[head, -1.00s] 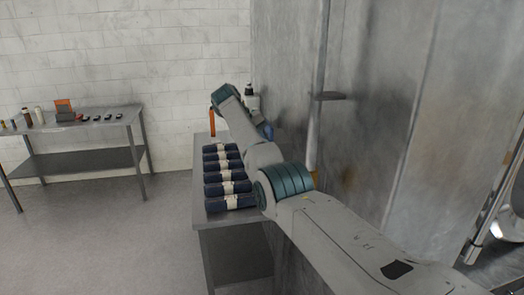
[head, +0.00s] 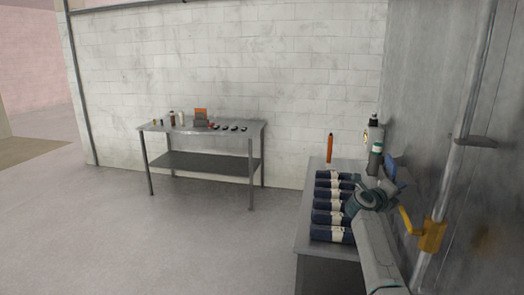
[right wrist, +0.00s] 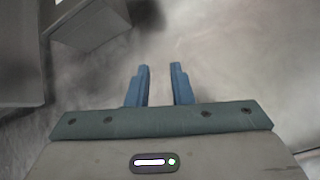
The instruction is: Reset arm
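My right arm (head: 376,250) comes up from the lower right in the head view, beside the small metal table at the grey metal wall. Its gripper cannot be made out clearly in that view. In the right wrist view my right gripper (right wrist: 161,76) shows two blue fingers, apart with an empty gap between them. Blurred grey floor lies below them. My left arm and gripper are not in view.
Several dark rolls with pale bands (head: 333,214) lie on the near table (head: 305,232). An orange stick (head: 329,148) and a bottle (head: 375,158) stand behind them. A yellow handle (head: 432,235) is on the metal wall. Another table (head: 250,131) stands left; open floor lies in front.

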